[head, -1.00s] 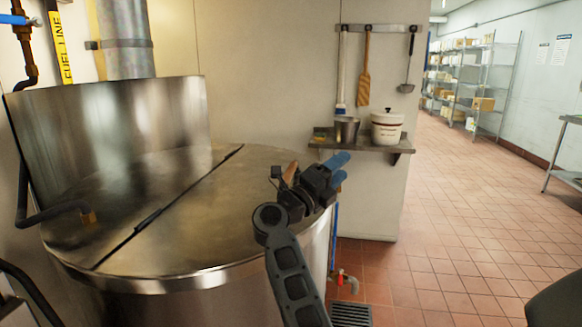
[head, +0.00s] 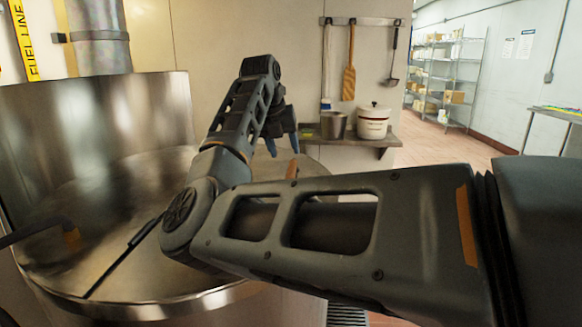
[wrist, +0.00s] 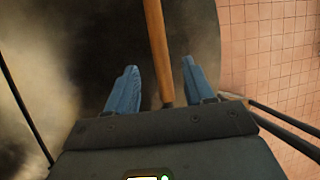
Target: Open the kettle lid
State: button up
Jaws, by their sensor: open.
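The steel kettle (head: 215,297) stands at the left in the head view. Its flat round lid (head: 150,275) is down, and my arm covers much of it. A brown wooden handle (head: 292,170) rises from the lid's right part. In the wrist view the handle (wrist: 157,45) runs between the two blue fingers, with a gap on each side. My gripper (head: 282,146) points down over the handle; its fingers (wrist: 158,85) are open and hold nothing. I cannot tell how far below the fingertips the handle lies.
A curved steel panel (head: 100,120) stands upright behind the lid. A dark hinge strip (head: 125,255) crosses the top. A wall shelf (head: 350,143) holds a metal pot (head: 334,125) and a white crock (head: 373,121). Tiled floor (wrist: 270,50) lies beyond the kettle's edge.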

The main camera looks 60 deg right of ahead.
aim_at(290, 169)
jog(key=shift+x, duration=3.85)
jog(key=shift+c, duration=0.4)
grip_shut()
